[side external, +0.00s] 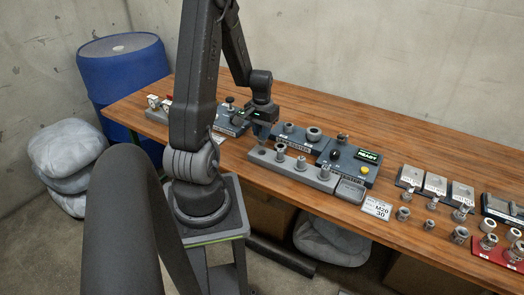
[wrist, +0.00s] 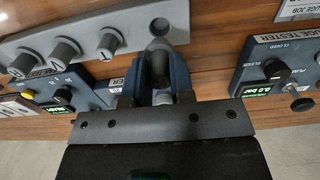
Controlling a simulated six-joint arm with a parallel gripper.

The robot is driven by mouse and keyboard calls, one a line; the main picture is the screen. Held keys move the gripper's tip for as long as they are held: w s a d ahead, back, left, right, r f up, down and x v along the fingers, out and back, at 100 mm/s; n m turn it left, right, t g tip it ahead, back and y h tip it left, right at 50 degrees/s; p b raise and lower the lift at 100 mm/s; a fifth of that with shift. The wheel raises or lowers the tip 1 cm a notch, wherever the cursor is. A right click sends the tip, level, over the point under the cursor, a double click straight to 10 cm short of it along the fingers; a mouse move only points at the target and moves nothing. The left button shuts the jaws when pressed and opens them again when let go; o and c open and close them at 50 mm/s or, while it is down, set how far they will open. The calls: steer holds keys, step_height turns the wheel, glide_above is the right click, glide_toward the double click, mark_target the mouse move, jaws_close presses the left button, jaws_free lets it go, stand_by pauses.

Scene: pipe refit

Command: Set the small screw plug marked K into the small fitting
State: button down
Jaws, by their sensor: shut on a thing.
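My gripper (wrist: 158,80) points down and is shut on a dark grey plug (wrist: 158,62), seen between its fingers in the wrist view. In the side external view my gripper (side external: 264,122) is over the left end of a grey rack (side external: 258,174), near an empty round hole (side external: 262,152). The hole (wrist: 159,26) also shows in the wrist view. Any letter on the held plug is hidden. Several other knobbed plugs (wrist: 110,42) stand upright in the rack. Ring-shaped fittings (side external: 314,133) stand on a blue-grey block behind the rack; I cannot tell which is the small one.
A tester box (side external: 350,160) with a yellow button and lit display stands right of the rack. A gauge tester (wrist: 285,72) is at right in the wrist view. Loose metal fittings (side external: 403,214), grey plates (side external: 435,186) and a red tray (side external: 485,252) lie further right. The table's back right is clear.

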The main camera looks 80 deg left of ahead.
steer(key=w+a+r, duration=0.4)
steer(key=w+a, duration=0.6)
steer(key=w, duration=0.3)
steer(key=shift+s+f, duration=0.15)
steer(key=shift+f, duration=1.85)
steer(key=shift+f, duration=0.65)
stand_by(0.3)
steer(key=c, duration=0.9)
jaws_free()
steer(key=shift+o, duration=0.7)
steer(key=shift+r, duration=0.1)
step_height(320, 180, up, 7)
